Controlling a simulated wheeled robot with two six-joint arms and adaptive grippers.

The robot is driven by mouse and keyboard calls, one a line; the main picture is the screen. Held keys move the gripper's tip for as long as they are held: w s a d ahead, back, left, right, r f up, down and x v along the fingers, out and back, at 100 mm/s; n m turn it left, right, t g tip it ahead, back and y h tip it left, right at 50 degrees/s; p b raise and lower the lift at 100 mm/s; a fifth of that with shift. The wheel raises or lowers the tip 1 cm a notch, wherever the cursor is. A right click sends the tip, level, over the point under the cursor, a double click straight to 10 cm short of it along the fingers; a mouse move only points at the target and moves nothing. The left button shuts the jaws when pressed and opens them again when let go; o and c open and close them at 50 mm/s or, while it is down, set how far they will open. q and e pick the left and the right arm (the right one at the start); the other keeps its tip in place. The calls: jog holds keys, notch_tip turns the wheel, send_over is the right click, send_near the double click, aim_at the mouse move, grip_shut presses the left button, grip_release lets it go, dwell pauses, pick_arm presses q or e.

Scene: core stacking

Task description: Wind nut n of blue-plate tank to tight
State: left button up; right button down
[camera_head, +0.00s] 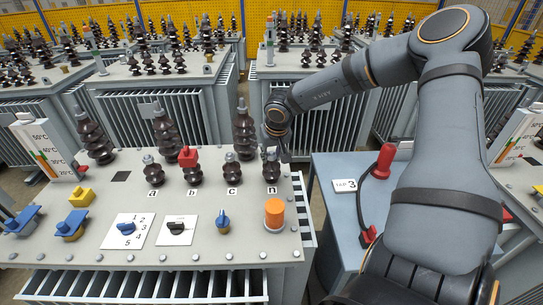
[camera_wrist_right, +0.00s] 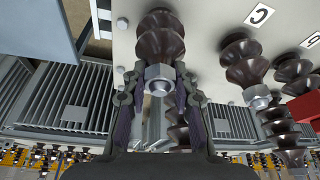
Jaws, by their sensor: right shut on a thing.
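The brown ribbed bushing (camera_head: 271,173) marked n stands near the right edge of the front tank's grey lid (camera_head: 190,215). The nut (camera_wrist_right: 158,73) on its top shows in the right wrist view as a grey hex nut with a stud end. My right gripper (camera_head: 279,153) reaches it from above in the head view. In the wrist view its fingers (camera_wrist_right: 157,82) are shut on the nut, one on each side. The fingers partly hide the nut. The nut's tightness cannot be told. My left gripper is not in view.
Bushing c (camera_head: 232,172) and bushing b, with a red cap (camera_head: 188,157), stand left of n. An orange cylinder (camera_head: 275,213) stands in front. A taller bushing (camera_head: 245,132) is close behind.

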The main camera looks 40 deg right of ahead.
jog(key=shift+f+b, duration=0.2)
jog(key=shift+b, duration=0.35)
jog(key=shift+m+h+b, duration=0.3)
jog(key=shift+m+b, duration=0.7)
jog(key=c, duration=1)
grip_release()
jog(key=shift+r, duration=0.2)
